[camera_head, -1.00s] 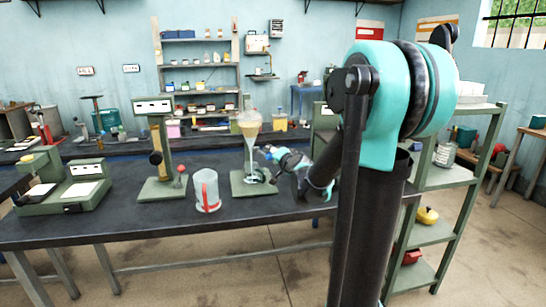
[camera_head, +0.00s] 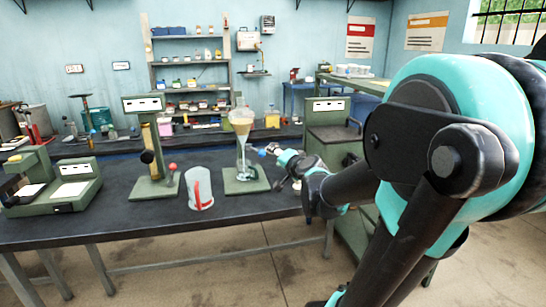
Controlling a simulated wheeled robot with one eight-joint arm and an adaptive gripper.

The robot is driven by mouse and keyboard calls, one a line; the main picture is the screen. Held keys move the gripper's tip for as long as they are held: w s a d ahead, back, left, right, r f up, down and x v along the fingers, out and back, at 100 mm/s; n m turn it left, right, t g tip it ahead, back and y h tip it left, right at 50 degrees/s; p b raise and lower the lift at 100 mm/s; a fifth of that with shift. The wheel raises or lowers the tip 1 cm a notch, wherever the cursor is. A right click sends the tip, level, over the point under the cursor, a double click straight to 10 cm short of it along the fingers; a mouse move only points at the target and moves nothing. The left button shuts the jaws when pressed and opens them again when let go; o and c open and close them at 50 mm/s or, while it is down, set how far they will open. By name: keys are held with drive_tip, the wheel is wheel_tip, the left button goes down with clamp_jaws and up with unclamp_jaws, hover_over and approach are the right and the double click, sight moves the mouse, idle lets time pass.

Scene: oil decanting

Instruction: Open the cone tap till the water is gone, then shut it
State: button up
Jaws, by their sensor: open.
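The glass cone (camera_head: 241,123) stands upright on a stand with a green base (camera_head: 246,181) on the dark bench. It holds a yellowish liquid in its wide upper part. A narrow clear stem runs down below it. The tap on the stem is too small to make out. My gripper (camera_head: 272,152) is open, just right of the stem, at about the height of the lower cone. I cannot tell whether it touches the tap.
A green stand with a red knob (camera_head: 154,150) is left of the jug. A green balance-like device (camera_head: 66,185) sits at the far left. A green cabinet (camera_head: 332,130) stands behind my arm. Bare bench (camera_head: 110,215) lies along the front edge.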

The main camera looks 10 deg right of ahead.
drive_tip(key=shift+s+d, duration=0.1)
drive_tip(key=shift+s, duration=0.35)
drive_tip(key=shift+r, duration=0.1)
drive_tip(key=shift+c, duration=0.4)
